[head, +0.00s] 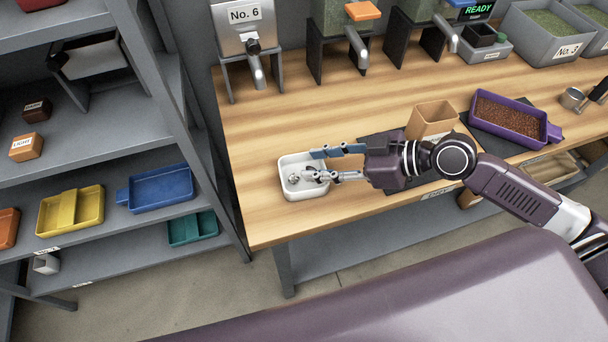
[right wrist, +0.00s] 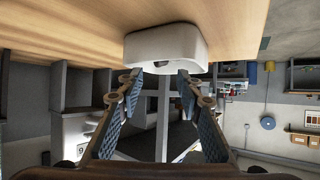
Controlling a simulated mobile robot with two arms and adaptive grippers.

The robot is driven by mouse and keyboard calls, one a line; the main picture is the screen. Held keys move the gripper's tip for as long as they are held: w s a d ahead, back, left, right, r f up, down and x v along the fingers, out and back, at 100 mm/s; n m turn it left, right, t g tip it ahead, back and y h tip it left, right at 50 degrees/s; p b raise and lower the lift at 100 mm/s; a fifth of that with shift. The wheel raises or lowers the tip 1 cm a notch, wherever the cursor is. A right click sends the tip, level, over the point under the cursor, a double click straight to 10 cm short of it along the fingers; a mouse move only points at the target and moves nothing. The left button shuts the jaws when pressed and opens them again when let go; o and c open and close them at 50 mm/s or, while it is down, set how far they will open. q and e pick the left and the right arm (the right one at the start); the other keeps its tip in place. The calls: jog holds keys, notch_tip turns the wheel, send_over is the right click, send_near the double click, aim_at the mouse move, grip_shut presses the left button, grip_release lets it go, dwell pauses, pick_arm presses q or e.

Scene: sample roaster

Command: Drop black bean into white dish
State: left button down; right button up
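The white dish (head: 289,190) sits near the front left of the wooden counter. It also shows at the top of the right wrist view (right wrist: 168,45). My right gripper (head: 311,165) is open, its two blue-padded fingers apart, over the right side of the dish. In the right wrist view the gripper (right wrist: 160,80) has an empty gap between its fingers. A small grey and dark shape shows in the dish past the fingertips; I cannot tell whether it is the black bean. My left gripper is not in view.
A tan open box (head: 432,119) and a purple tray of brown beans (head: 511,117) stand right of the gripper on the counter (head: 270,120). Metal dispensers, one marked No. 6 (head: 244,15), line the back. Shelves (head: 85,215) with coloured trays stand at left.

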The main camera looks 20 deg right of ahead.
jog(key=shift+v, duration=1.95)
jog(key=v, duration=0.8)
jog(key=shift+s+d, duration=0.1)
